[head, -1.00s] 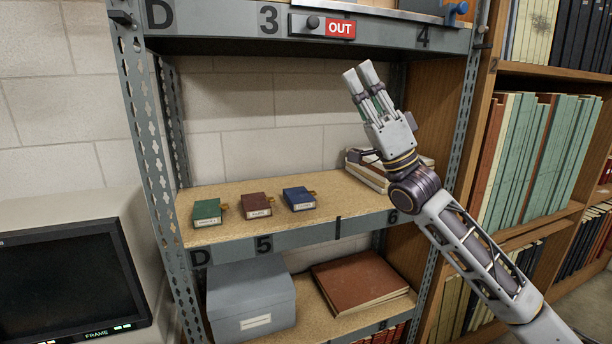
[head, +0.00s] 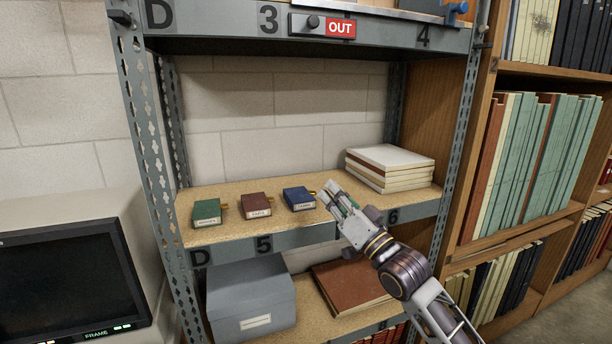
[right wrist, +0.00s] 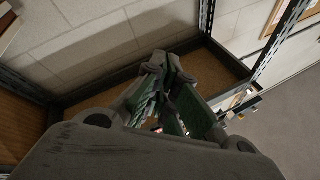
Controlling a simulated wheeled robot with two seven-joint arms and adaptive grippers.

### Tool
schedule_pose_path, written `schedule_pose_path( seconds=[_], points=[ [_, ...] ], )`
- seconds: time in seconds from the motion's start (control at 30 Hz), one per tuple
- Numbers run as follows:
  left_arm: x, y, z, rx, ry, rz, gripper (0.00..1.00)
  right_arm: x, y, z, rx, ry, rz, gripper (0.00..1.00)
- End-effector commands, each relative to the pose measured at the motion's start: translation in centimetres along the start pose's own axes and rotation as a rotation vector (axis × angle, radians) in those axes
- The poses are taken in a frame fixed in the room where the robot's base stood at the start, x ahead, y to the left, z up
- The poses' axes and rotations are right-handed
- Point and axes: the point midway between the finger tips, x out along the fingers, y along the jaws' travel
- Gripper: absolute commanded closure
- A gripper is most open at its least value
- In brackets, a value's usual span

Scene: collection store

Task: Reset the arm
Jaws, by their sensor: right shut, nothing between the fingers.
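My right gripper (head: 331,193) is shut and empty. In the head view it is at the front of the middle shelf, just right of the blue box and in front of the stacked white books. The right wrist view shows its fingers (right wrist: 168,95) close together, with shelf boards and the wall beyond. My left gripper is not in view.
A green box (head: 207,213), a dark red box (head: 256,206) and a blue box (head: 299,199) lie on the middle shelf (head: 235,232). A white book stack (head: 390,165) is at its right. Below are a grey box (head: 250,300) and a brown folder (head: 350,287).

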Motion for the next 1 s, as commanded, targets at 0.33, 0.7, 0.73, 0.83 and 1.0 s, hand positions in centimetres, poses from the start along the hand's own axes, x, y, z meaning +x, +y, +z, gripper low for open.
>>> schedule_pose_path(
  seconds=[0.33,0.7,0.73,0.83,1.0],
  points=[
    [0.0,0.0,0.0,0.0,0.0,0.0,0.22,-5.0,4.6,7.3,-0.078,-0.195,0.219,1.0],
    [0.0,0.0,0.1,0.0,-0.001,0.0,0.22,-12.5,8.7,14.2,-0.152,-0.441,0.432,1.0],
    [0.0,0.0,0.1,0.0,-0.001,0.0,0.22,-13.3,8.9,14.7,-0.157,-0.464,0.448,1.0],
    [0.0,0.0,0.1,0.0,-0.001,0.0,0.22,-15.8,9.8,16.4,-0.174,-0.538,0.502,1.0],
    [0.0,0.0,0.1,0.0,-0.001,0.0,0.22,-20.4,10.9,19.0,-0.196,-0.671,0.587,1.0]
  ],
)
